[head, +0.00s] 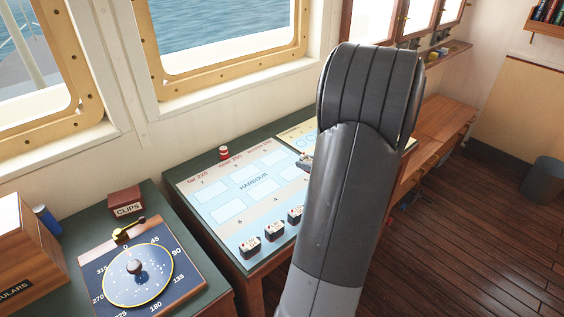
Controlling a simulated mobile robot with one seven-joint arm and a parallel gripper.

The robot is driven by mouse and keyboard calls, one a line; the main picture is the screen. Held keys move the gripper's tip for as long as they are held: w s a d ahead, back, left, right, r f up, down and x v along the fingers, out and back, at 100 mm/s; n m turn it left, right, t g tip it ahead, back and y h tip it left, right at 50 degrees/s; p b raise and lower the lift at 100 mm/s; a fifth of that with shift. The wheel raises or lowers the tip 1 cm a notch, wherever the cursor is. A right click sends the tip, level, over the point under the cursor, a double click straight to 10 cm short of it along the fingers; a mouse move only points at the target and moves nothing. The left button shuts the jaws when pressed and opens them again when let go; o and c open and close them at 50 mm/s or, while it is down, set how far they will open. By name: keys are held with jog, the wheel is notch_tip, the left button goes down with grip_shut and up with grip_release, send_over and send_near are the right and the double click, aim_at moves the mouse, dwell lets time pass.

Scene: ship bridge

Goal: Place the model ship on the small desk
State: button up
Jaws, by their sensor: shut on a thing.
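My grey arm (345,190) rises through the middle of the head view and bends over at the top. My gripper is hidden behind it. A small grey shape (305,161) shows at the arm's left edge, over the chart. I cannot tell whether it is the model ship or part of my gripper. No model ship is clearly seen. A green-topped desk (190,172) carries a chart marked HARBOUR (235,205). Another green-topped desk (75,228) stands at the left. I cannot tell which is the small desk.
Several small labelled blocks (250,247) sit on the chart's near edge. A red-and-white object (223,153) stands behind it. The left desk holds a dial board (135,274), a CLIPS box (125,202) and a wooden box (25,255). A bin (541,182) and open floor (470,250) are right.

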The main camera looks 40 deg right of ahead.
jog(key=shift+m+h, duration=0.3)
jog(key=shift+h, duration=0.1)
jog(key=s+d, duration=0.1)
jog(key=s, duration=0.1)
jog(key=s+d, duration=0.1)
jog(key=s, duration=0.2)
jog(key=s+d, duration=0.2)
jog(key=shift+s+r, duration=0.2)
jog(key=shift+r, duration=0.2)
jog(key=shift+f, duration=3.35)
jog(key=shift+f, duration=0.3)
jog(key=o, duration=1.1)
jog(key=v, duration=1.1)
jog(key=shift+w+r, duration=0.1)
